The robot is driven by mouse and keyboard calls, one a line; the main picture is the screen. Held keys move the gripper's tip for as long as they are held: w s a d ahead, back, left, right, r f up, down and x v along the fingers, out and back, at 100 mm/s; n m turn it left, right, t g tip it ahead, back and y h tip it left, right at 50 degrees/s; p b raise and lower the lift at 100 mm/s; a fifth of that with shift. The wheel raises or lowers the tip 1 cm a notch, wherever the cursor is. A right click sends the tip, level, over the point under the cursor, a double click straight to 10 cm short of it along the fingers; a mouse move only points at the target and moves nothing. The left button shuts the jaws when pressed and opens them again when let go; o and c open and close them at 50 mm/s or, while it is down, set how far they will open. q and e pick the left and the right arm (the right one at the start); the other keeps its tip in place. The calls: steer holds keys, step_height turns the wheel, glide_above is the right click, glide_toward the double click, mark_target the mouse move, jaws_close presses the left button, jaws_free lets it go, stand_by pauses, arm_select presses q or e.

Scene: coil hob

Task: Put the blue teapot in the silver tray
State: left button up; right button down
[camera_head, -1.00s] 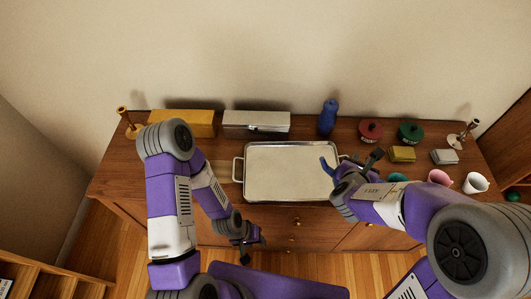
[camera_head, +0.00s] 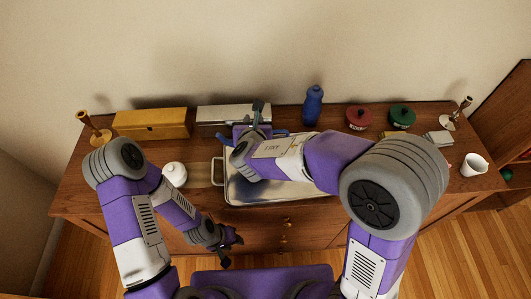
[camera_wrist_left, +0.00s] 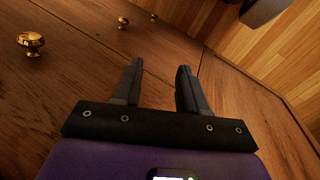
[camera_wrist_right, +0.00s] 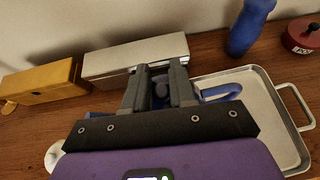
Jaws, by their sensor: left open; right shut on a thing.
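The silver tray (camera_head: 300,198) lies on the wooden cabinet top, partly hidden under my right arm; its right end shows in the right wrist view (camera_wrist_right: 285,135). My right gripper (camera_head: 258,106) is shut on the blue teapot (camera_head: 281,134) over the tray's back left part. In the right wrist view, blue curved parts of the teapot (camera_wrist_right: 222,91) stick out on both sides of the fingers (camera_wrist_right: 160,75); its body is mostly hidden. I cannot tell whether it touches the tray. My left gripper (camera_head: 232,248) is open and empty before the cabinet front; its fingers show in the left wrist view (camera_wrist_left: 160,78).
A silver box (camera_head: 232,114) and yellow box (camera_head: 152,123) stand behind. A white lidded pot (camera_head: 174,175) is left of the tray. A blue bottle (camera_head: 313,105), red pot (camera_head: 359,117) and green pot (camera_head: 402,116) stand back right. A white cup (camera_head: 474,164) is far right.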

step_height(320, 180, down, 7)
steer(key=shift+w+f+b, duration=0.1)
steer(key=shift+f+b, duration=0.05)
steer(key=shift+b, duration=1.1)
steer(key=c, duration=1.4)
jaws_free()
steer(key=shift+d+f, duration=0.1)
steer(key=shift+f, duration=0.1)
steer(key=o, duration=0.5)
steer(key=shift+c, duration=0.2)
steer(key=shift+r, duration=0.2)
steer(key=shift+s+r, duration=0.2)
steer(key=shift+s, duration=0.15)
steer(key=p+v, duration=0.2)
steer(key=v, duration=0.9)
steer(key=shift+s, duration=0.2)
